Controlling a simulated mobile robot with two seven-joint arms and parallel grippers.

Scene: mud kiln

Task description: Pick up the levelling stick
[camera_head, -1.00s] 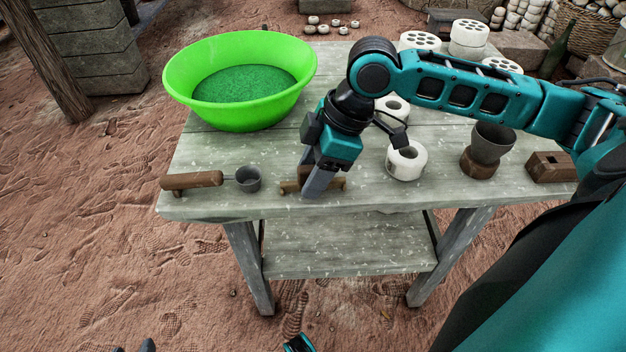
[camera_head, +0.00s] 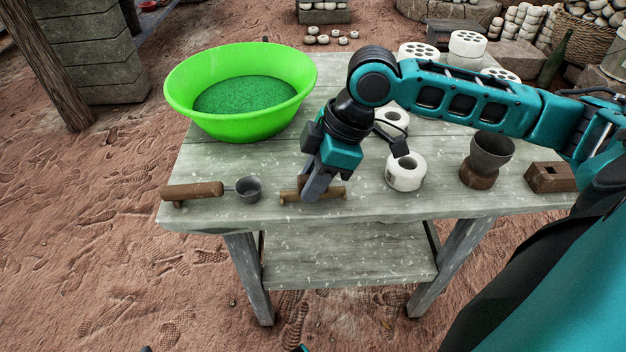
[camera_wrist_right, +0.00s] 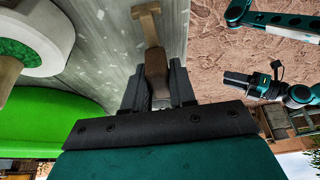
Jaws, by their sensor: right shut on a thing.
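The levelling stick (camera_head: 337,193) is a brown wooden bar lying along the front edge of the table, low over the tabletop. My right gripper (camera_head: 312,195) is shut on its middle, and the fingers hide that part. In the right wrist view the stick (camera_wrist_right: 156,66) runs up from between the fingertips (camera_wrist_right: 158,92) to a pale wooden crosspiece at its far end. Whether the stick touches its support is unclear. My left gripper (camera_wrist_right: 238,82) shows small at the right of the wrist view; its jaw opening cannot be told.
A wooden-handled scoop (camera_head: 196,191) lies left of the stick. A large green basin (camera_head: 240,125) stands behind them. White ring-shaped pieces (camera_head: 405,173), a cup on a wooden base (camera_head: 479,177) and a wooden block (camera_head: 550,174) stand to the right on the grey table (camera_head: 390,207).

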